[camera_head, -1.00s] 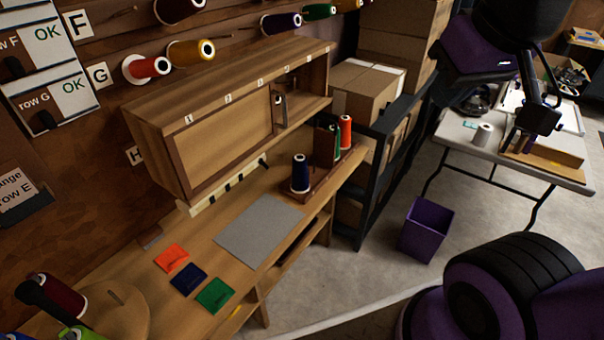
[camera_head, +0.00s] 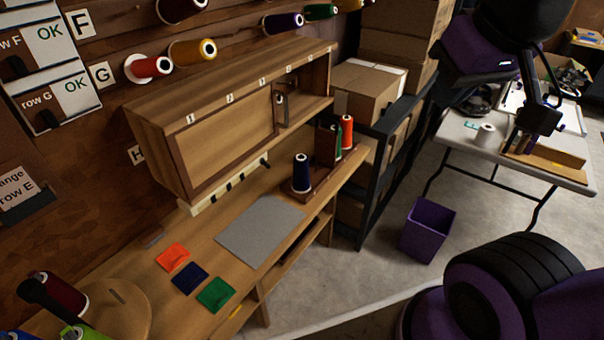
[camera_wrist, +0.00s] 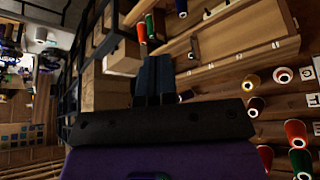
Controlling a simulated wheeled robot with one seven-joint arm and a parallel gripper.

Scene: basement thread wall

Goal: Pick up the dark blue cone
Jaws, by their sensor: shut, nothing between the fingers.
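The dark blue cone (camera_head: 301,175) stands upright on a small wooden rack at the right end of the workbench. In the wrist view the dark blue cone (camera_wrist: 181,8) shows at the top edge, partly cut off. My gripper (camera_head: 514,147) is at the upper right of the head view, well apart from the cone, with the white table behind it. In the wrist view my gripper (camera_wrist: 154,62) has its two dark fingers together, with nothing held.
Green and orange cones (camera_head: 346,132) stand behind the dark blue one, beside a brown upright. A wooden cabinet (camera_head: 225,125) overhangs the bench. A dark shelf with boxes (camera_head: 365,90) lies between bench and gripper. A grey mat (camera_head: 260,230) lies clear.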

